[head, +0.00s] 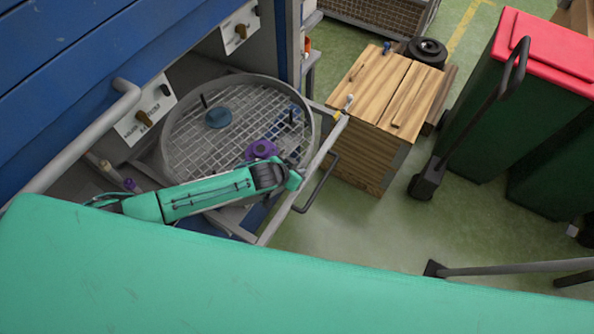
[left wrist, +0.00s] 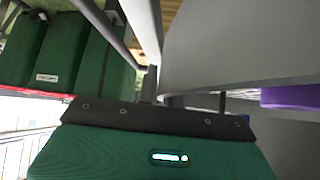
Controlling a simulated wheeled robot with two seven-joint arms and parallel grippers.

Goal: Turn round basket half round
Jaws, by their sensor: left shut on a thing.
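The round basket (head: 176,113) is a shallow grey drum with a wire mesh floor, in the upper middle of the head view. Two dark upright pegs (head: 292,117) stand in it. A blue disc (head: 218,118) and a purple part (head: 261,150) lie inside. My left gripper (head: 292,180) is at the basket's near right edge, shut on it. The exact grip point is hidden. In the left wrist view, the basket's curved grey wall (left wrist: 235,45) fills the upper right, with purple (left wrist: 288,97) beside it. My right gripper is not in view.
A grey rail (head: 318,160) with a black handle (head: 320,185) runs close to the right of the basket. A wooden crate (head: 360,150) and green bins with a red lid (head: 540,45) stand further right. A blue cabinet (head: 90,50) is at left. Green floor (head: 340,235) is open between.

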